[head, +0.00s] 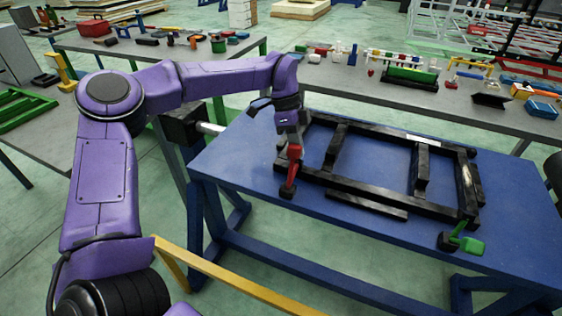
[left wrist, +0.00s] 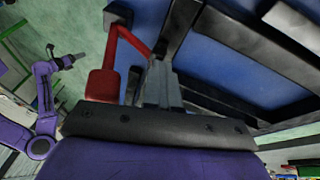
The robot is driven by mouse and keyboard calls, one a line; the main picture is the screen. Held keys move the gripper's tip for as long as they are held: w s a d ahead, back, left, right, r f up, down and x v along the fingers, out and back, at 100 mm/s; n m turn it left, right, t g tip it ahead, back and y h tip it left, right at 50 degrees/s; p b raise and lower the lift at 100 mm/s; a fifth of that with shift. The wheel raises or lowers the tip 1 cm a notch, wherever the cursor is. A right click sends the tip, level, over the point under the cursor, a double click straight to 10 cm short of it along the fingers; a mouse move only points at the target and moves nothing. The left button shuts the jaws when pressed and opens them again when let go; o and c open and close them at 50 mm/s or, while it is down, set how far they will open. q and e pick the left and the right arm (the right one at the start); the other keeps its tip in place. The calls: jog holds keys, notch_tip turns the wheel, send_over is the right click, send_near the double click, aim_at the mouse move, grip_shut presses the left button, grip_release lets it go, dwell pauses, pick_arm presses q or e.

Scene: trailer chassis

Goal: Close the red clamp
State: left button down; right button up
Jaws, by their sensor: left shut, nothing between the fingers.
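The red clamp (head: 294,165) is mounted at the near left corner of the black chassis frame (head: 350,190). Its red handle stands roughly upright in the head view. In the left wrist view, the red clamp (left wrist: 104,84) shows a broad red grip and a thin red bar running to the fingers. My left gripper (head: 293,138) is shut and empty, pointing down right at the clamp's upper end. In the left wrist view, the left gripper's fingertips (left wrist: 159,68) are beside the red bar; I cannot tell if they touch. My right gripper (left wrist: 72,60) seems to show there, too small to read.
The frame lies on a blue table (head: 235,165). A green clamp (head: 466,243) is at the frame's near right corner. A side table (head: 400,97) with tools stands behind, and another grey table (head: 130,47) at the back left. A yellow bar (head: 220,277) crosses in front.

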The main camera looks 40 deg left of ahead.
pick_arm(q)
jog(key=shift+s+f, duration=0.1)
jog(key=shift+f, duration=0.15)
jog(key=r+p, duration=0.1)
jog(key=r, duration=0.1)
jog(key=r+p, duration=0.1)
jog(key=r, duration=0.1)
jog(key=shift+w+p, duration=0.25)
jog(key=shift+p, duration=0.05)
jog(key=w+a+r, duration=0.4)
jog(key=r, duration=0.4)
jog(key=shift+w+a+b, duration=0.15)
jog(key=shift+w+b, duration=0.25)
jog(key=shift+f, duration=0.1)
